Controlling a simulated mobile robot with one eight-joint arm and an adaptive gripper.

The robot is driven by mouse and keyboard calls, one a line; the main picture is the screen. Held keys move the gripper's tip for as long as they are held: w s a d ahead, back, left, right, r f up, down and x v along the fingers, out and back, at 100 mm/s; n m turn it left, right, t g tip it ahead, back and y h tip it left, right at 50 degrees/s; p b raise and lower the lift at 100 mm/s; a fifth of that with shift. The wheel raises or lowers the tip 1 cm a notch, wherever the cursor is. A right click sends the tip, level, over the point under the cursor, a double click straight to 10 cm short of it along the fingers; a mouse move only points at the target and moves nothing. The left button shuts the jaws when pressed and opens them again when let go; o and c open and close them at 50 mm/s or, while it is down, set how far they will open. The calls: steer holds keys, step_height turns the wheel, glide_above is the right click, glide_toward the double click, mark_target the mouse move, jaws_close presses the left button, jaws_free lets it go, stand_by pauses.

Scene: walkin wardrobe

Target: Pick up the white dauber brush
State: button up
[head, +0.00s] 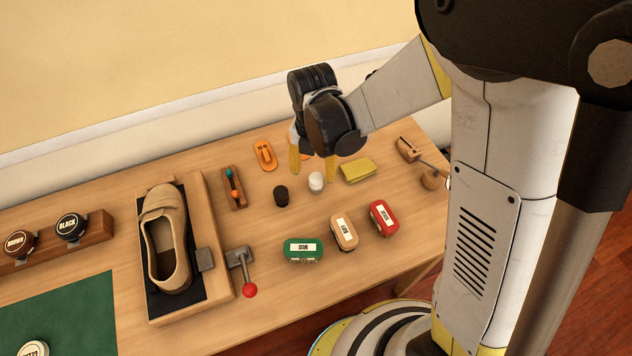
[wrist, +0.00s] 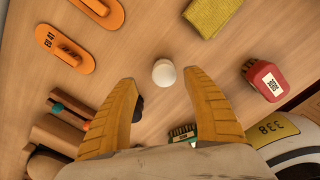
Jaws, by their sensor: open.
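The white dauber brush (head: 316,181) stands on the wooden table, to the right of a dark dauber (head: 281,195). In the wrist view the white dauber brush (wrist: 164,72) shows as a round white top, a little beyond the fingertips and between their lines. My gripper (head: 312,168) points down above the table near the white dauber. Its two yellow fingers are apart and empty, and they also show in the wrist view (wrist: 163,84). The dark dauber (wrist: 138,107) is mostly hidden behind the left finger in the wrist view.
A yellow cloth (head: 358,170) lies right of the white dauber. Green (head: 303,251), tan (head: 344,231) and red (head: 383,217) brushes sit in front. An orange piece (head: 264,155) and a small wooden rack (head: 234,188) are left. A shoe (head: 167,240) rests on a stand further left.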

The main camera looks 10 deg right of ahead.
mark_target(316, 176)
steer(key=f, duration=0.1)
steer(key=f+b, duration=0.1)
steer(key=f, duration=0.1)
steer(key=f+b, duration=0.1)
steer(key=f, duration=0.1)
steer(key=shift+d, duration=0.35)
steer(key=shift+s+r, duration=0.1)
steer(key=shift+r, duration=0.05)
steer(key=c, duration=1.2)
steer(key=shift+r, duration=0.6)
steer(key=r+p, duration=0.1)
steer(key=r, duration=0.1)
steer(key=r+p, duration=0.1)
steer(key=r, duration=0.1)
steer(key=shift+s+d+p, duration=0.3)
steer(key=shift+s+d, duration=0.05)
steer(key=s+d+r+p, duration=0.1)
steer(key=s+d+r, duration=0.1)
steer(key=s+d+r+p, duration=0.1)
steer(key=s+d+r, duration=0.1)
steer(key=s, duration=0.1)
steer(key=s+d+r+p, duration=0.1)
steer(key=s+d, duration=0.2)
steer(key=shift+s+r+p, duration=0.1)
steer(key=shift+r+p, duration=0.25)
steer(key=shift+r, duration=0.05)
steer(key=shift+o, duration=0.2)
steer(key=shift+a, duration=0.1)
